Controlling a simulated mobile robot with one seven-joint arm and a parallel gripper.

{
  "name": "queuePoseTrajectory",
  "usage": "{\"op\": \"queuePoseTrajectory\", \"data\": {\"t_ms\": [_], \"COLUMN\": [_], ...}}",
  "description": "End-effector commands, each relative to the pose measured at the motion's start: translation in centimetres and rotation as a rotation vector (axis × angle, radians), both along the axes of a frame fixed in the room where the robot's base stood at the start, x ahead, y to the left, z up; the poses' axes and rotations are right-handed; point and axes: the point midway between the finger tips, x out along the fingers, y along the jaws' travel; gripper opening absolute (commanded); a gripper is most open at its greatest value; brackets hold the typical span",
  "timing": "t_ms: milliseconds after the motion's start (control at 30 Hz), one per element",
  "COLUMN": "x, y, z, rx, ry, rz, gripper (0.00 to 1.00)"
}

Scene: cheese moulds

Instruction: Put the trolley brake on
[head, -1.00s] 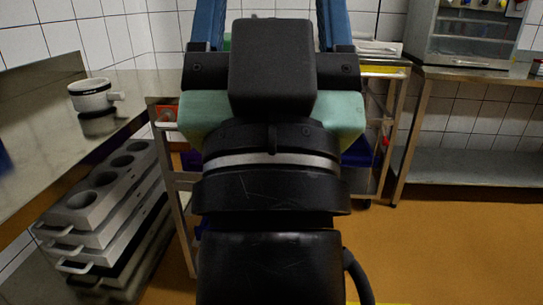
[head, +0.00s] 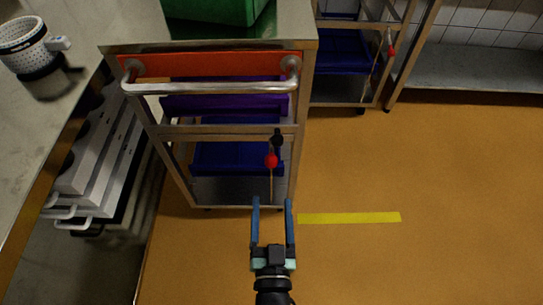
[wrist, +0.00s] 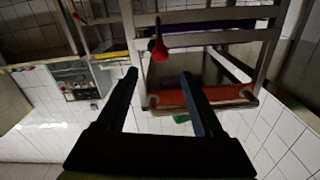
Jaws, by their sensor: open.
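The near steel trolley (head: 215,130) has an orange-red panel (head: 205,66) behind its push handle. A thin lever with a red ball knob (head: 271,160) stands at its right front, and a small black knob (head: 277,138) shows just above the red one. My gripper (head: 272,200) is open and empty, with its blue fingers pointing at the trolley, just below the red knob in the head view. In the wrist view, the red knob (wrist: 159,50) appears beyond the gap between my open fingertips (wrist: 158,75). I see no contact.
A second trolley (head: 350,100) stands behind, with its own red knob (head: 391,50). A yellow floor strip (head: 350,218) lies at right; the floor there is clear.

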Motion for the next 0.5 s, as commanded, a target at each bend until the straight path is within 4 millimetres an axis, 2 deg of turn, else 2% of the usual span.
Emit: {"op": "queuePoseTrajectory", "data": {"t_ms": [500], "x": [9.5], "y": [0.1], "z": [0.0], "rx": [-0.001], "ry": [-0.005], "rz": [0.000], "gripper": [0.69]}}
